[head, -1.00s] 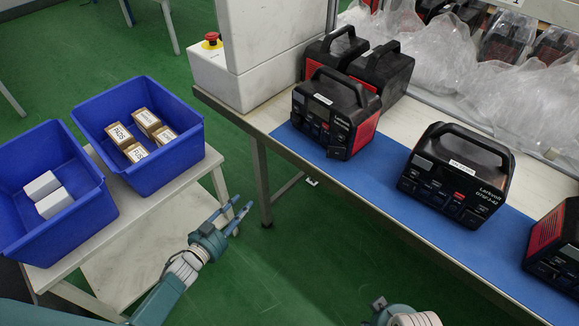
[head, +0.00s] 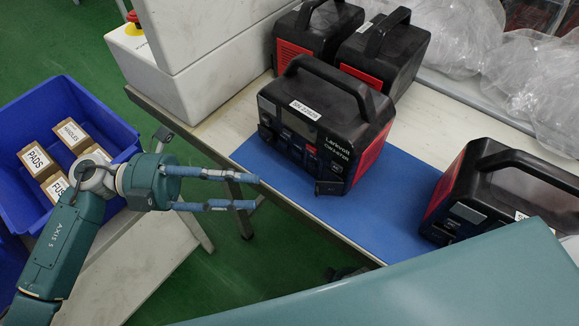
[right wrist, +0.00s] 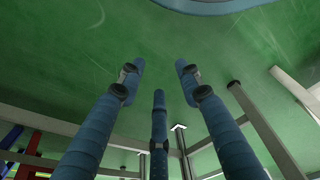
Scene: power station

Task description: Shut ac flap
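A black power station (head: 325,125) with red side panels and a top handle stands on the blue mat (head: 385,215) in the head view. A small dark flap (head: 329,187) juts out at the lower right of its front and looks open. My left gripper (head: 257,192) is open and empty, left of the power station. Its blue fingers point right, apart from the station and the flap. My right gripper (right wrist: 160,85) has its fingers spread with nothing between them, above green floor in the right wrist view. In the head view it is mostly hidden behind my arm.
A second power station (head: 500,190) stands to the right, and two more stand behind. A white cabinet (head: 215,65) is at the back left. A blue bin (head: 65,105) with labelled boxes is at the far left. The bench edge runs below the mat.

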